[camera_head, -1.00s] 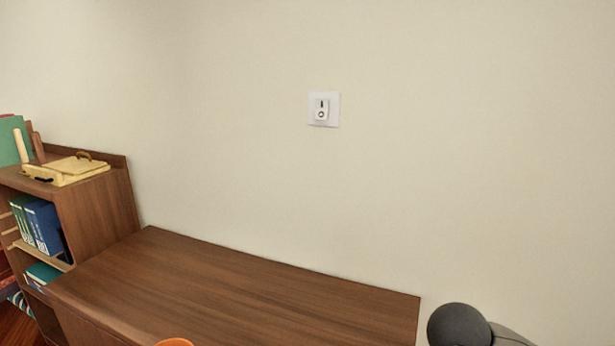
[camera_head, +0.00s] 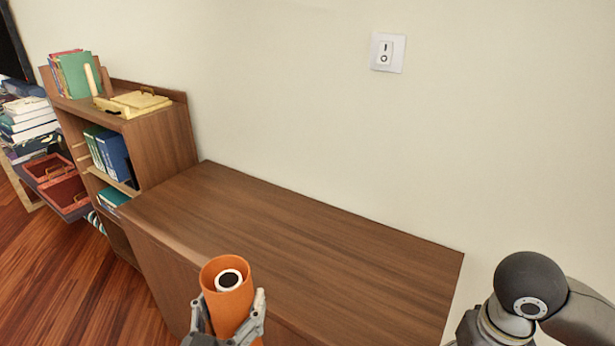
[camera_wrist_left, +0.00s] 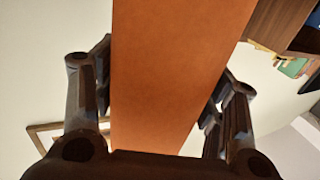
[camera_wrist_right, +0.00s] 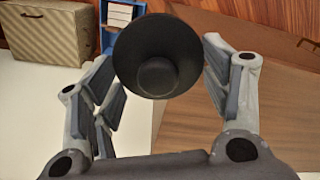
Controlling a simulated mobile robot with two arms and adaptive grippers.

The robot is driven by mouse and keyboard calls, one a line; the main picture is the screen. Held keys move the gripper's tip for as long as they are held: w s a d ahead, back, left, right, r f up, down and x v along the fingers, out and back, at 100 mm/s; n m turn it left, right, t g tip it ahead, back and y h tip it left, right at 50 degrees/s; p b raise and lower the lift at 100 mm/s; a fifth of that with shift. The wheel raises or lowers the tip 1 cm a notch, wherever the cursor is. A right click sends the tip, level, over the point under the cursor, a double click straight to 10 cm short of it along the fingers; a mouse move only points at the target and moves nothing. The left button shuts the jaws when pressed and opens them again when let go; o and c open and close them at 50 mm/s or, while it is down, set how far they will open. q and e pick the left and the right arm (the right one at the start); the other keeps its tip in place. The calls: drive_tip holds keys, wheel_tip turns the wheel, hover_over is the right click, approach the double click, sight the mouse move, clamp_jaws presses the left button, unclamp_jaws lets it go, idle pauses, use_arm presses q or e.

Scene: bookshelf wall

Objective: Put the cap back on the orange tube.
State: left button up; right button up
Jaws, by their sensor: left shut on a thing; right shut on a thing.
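The orange tube (camera_head: 233,304) stands nearly upright in my left gripper (camera_head: 229,307) in the head view, in front of the brown cabinet. Its upper end faces the head camera and shows a pale ring around a dark centre. In the left wrist view the tube (camera_wrist_left: 175,75) fills the space between the fingers, which are shut on it. In the right wrist view my right gripper (camera_wrist_right: 160,88) is shut on a dark round cap (camera_wrist_right: 158,50) with a wide rim and a raised middle. The cap is apart from the tube. My right fingers are hidden in the head view.
The brown cabinet top (camera_head: 300,260) is bare. A bookshelf (camera_head: 165,150) with books and a yellow box (camera_head: 135,103) stands at its left. A white switch (camera_head: 387,53) is on the wall. A woven box (camera_wrist_right: 45,38) and blue shelf (camera_wrist_right: 118,18) show in the right wrist view.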

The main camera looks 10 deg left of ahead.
use_arm(q)
drive_tip(key=w+d+f+m+g+h, duration=0.1)
drive_tip(key=d+f+m+g+h, duration=0.1)
drive_tip(key=d+m+h, duration=0.2)
drive_tip(key=w+d+f+m+g+h, duration=0.1)
drive_tip(key=d+f+m+g+h, duration=0.1)
drive_tip(key=d+m+h, duration=0.2)
drive_tip(key=d+h, duration=0.3)
drive_tip(key=d, duration=0.3)
drive_tip(key=shift+h, duration=0.3)
use_arm(e)
drive_tip(key=s+a+r+m, duration=0.15)
drive_tip(key=a+r, duration=0.35)
drive_tip(key=a, duration=0.6)
drive_tip(key=s+a+r+m, duration=0.1)
drive_tip(key=s+a+r, duration=0.2)
drive_tip(key=a+r, duration=0.55)
drive_tip(key=w+a+r+n, duration=0.2)
drive_tip(key=w, duration=0.3)
drive_tip(key=w+a+r+n, duration=0.2)
drive_tip(key=w+r, duration=0.1)
drive_tip(key=w, duration=0.3)
drive_tip(key=shift+a+r, duration=0.3)
drive_tip(key=shift+a, duration=0.1)
drive_tip(key=shift+f, duration=0.1)
